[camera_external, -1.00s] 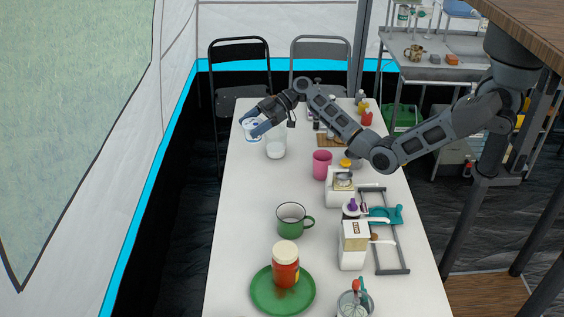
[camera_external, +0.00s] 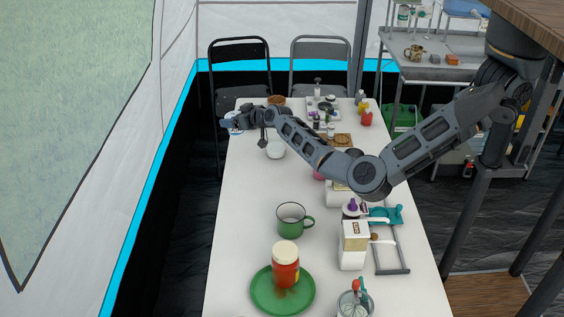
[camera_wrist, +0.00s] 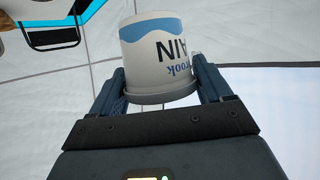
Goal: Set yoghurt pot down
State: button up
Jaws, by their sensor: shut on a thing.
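The yoghurt pot (camera_wrist: 155,45) is white with a blue wavy band and dark lettering that reads upside down in the wrist view. My gripper (camera_wrist: 160,88) is shut on it, with one finger on each side. In the external view the pot (camera_external: 236,131) is small and partly hidden by my gripper (camera_external: 229,123), at the far left edge of the white table (camera_external: 245,190). I cannot tell from that view how high the pot is above the table or whether it is over the top.
A white cup (camera_external: 276,150) stands close by, below my wrist. A brown bowl (camera_external: 276,100) is at the far end. A green mug (camera_external: 291,217) and a jar (camera_external: 285,262) on a green plate (camera_external: 262,298) are nearer. The table's left side is mostly clear.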

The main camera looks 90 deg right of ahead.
jog(key=shift+m+g+h, duration=0.4)
jog(key=shift+m, duration=0.1)
jog(key=shift+s+a+f+p, duration=0.2)
jog(key=shift+a+f, duration=0.7)
jog(key=shift+f, duration=1.6)
jog(key=shift+s+a+f+p, duration=0.1)
jog(key=shift+s+a+f, duration=0.2)
jog(key=shift+a+f, duration=1.4)
jog(key=shift+s+a+f+p, duration=0.15)
jog(key=shift+s+f, duration=0.1)
jog(key=shift+f, duration=3)
jog(key=shift+f+b, duration=0.2)
jog(key=shift+b, duration=0.1)
jog(key=o, duration=1.2)
jog(key=shift+c, duration=0.2)
jog(key=shift+r, duration=0.1)
